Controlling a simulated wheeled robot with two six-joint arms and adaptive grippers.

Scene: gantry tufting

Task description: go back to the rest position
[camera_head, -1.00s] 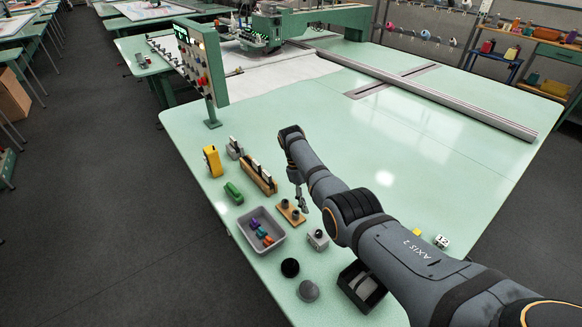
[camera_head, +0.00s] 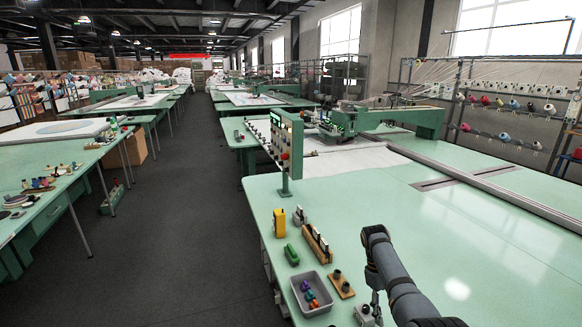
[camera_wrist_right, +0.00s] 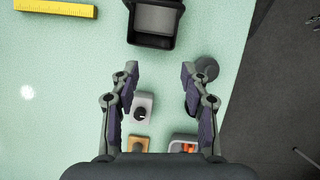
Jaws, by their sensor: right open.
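My right gripper (camera_head: 375,302) shows at the bottom of the head view, over the near part of the green table (camera_head: 480,270). In the right wrist view the right gripper (camera_wrist_right: 160,78) has its two fingers wide apart, with nothing between them. Below it are a small grey box with a black knob (camera_wrist_right: 141,105) and a dark round piece (camera_wrist_right: 207,67), both apart from the fingers as far as I can tell. My left gripper is in neither view.
A grey bin (camera_head: 326,311) with coloured pieces, a wooden block (camera_head: 342,285), a rack (camera_head: 317,245), a green piece (camera_head: 291,255) and a yellow device (camera_head: 279,222) stand near the table's left edge. A black tray (camera_wrist_right: 155,42) lies ahead. A control panel (camera_head: 288,145) rises behind.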

